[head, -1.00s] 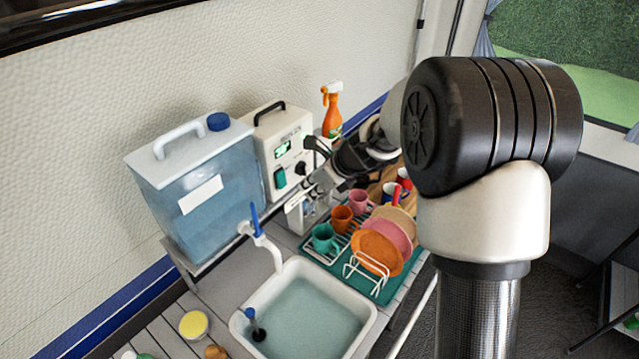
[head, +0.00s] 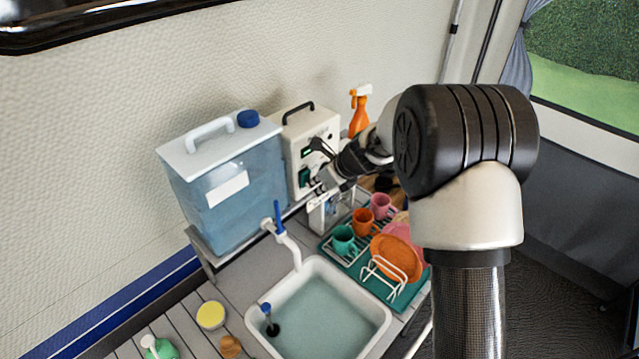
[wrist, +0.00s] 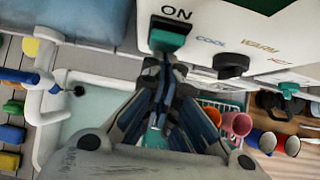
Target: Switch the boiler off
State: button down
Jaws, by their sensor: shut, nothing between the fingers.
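The boiler (head: 301,133) is a cream box with a black handle, standing between the water tank and the spray bottle. Its green rocker switch (head: 304,177) is on the lower left of its front. In the wrist view the switch (wrist: 167,36) sits beneath the printed word ON, with a dark knob (wrist: 231,65) to its right by COOL and WARM. My gripper (wrist: 163,66) is shut and empty, its fingertips just below the switch in that view. I cannot tell whether they touch it. In the head view my arm hides part of the boiler's front.
A blue water tank (head: 235,185) stands left of the boiler. A filled sink (head: 328,312) is in front, with a tap (head: 287,245). A drying rack (head: 374,265) with cups and plates is below my arm. An orange spray bottle (head: 358,115) stands behind.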

jog(key=shift+r, duration=0.15)
jog(key=shift+r+p, duration=0.8)
jog(key=shift+p, duration=0.05)
jog(key=shift+d, duration=0.1)
